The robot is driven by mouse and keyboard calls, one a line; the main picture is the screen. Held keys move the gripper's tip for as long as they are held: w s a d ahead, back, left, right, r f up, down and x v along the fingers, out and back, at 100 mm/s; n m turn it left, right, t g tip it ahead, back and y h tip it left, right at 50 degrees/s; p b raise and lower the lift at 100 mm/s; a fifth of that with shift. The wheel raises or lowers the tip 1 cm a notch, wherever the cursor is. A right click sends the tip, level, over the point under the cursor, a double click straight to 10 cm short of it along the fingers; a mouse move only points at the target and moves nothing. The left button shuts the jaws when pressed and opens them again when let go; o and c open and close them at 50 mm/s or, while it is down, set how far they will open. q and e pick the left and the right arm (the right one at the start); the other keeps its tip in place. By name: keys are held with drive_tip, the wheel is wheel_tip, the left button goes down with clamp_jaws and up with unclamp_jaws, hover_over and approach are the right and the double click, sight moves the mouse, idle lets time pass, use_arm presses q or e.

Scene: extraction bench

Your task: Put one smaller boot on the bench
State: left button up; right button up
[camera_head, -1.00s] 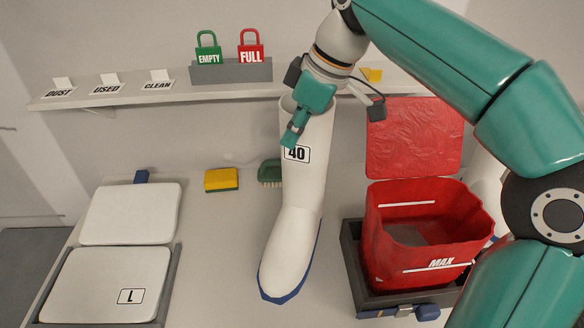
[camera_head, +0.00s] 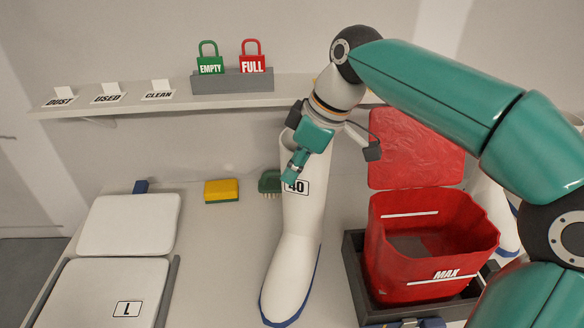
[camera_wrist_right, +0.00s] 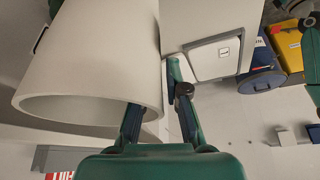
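A white boot (camera_head: 293,240) with a blue sole and a "40" label stands upright over the middle of the bench (camera_head: 225,255), toe towards me. I cannot tell whether its sole touches the bench. My right gripper (camera_head: 292,172) is at the top of the shaft and covers part of the label. In the right wrist view the shaft (camera_wrist_right: 95,50) fills the left, and the right gripper (camera_wrist_right: 158,100) has its fingers on either side of the shaft wall, shut on it. A second white boot (camera_head: 487,190) is partly hidden behind my right arm. My left gripper is out of view.
A red bin (camera_head: 430,262) marked MAX stands in a dark tray right of the boot. Pale pads (camera_head: 130,225), one marked L, lie at left. A yellow sponge (camera_head: 221,191) and a green brush (camera_head: 269,182) lie behind. A shelf (camera_head: 140,104) holds signs and padlocks.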

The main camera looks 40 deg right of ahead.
drive_tip(key=shift+o, duration=1)
drive_tip(key=shift+r, duration=0.1)
drive_tip(key=p+v, duration=0.2)
drive_tip(key=v, duration=0.8)
drive_tip(key=shift+s+d+r, duration=0.1)
drive_tip(key=shift+r, duration=0.25)
drive_tip(key=shift+s+d+r, duration=0.15)
drive_tip(key=shift+s+r, duration=0.1)
drive_tip(key=shift+r, duration=0.25)
